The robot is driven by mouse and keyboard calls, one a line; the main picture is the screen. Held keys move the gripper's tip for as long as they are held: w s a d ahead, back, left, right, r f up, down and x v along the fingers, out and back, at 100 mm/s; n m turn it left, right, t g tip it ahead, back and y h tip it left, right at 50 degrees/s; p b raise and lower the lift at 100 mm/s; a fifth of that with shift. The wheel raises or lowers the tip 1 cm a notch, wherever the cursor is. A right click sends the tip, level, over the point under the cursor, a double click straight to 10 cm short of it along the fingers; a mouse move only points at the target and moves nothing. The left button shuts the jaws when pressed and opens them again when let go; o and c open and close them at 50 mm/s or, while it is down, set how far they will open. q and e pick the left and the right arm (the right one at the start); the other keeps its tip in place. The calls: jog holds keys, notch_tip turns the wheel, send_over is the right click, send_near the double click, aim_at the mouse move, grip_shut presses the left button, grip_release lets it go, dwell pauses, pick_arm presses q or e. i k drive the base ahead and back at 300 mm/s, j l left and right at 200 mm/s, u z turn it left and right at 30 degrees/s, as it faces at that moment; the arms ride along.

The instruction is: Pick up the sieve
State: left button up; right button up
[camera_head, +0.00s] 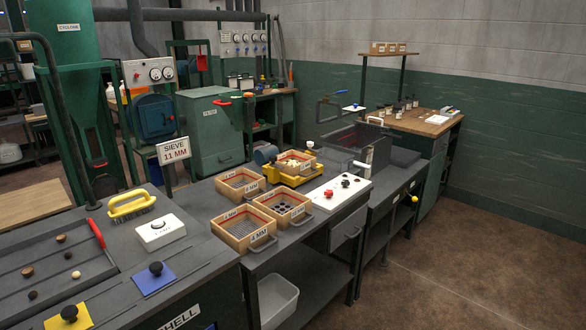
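Several square wooden-framed sieves with grey handles stand on the dark bench in the middle. One sieve (225,198) is at the back left, one (262,239) is at the front, and one (297,217) is at the right with dark round holes in its bottom. Another sieve (309,170) sits on a yellow shaker (287,180) with pale pieces in it. Their small labels are hard to read for certain. A white sign (173,151) behind them reads "SIEVE 11 MM". Neither of my grippers is in view.
A white panel with red and black knobs (335,194) lies right of the sieves. A yellow-handled brush (131,206), white box (160,231) and blue plate with black knob (154,279) lie on the left bench. A grey bin (278,302) stands below. The floor at right is clear.

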aim_at(295, 163)
jog(key=k, duration=0.15)
jog(key=k+u, duration=0.15)
jog(key=u, duration=0.25)
jog(key=k+j+u, duration=0.1)
jog(key=u, duration=2.05)
jog(key=z, duration=2.6)
jog(key=i+l+z, duration=0.5)
jog(key=i+z, duration=0.2)
jog(key=i, duration=0.25)
jog(key=i+z, duration=0.3)
jog(key=i, duration=0.25)
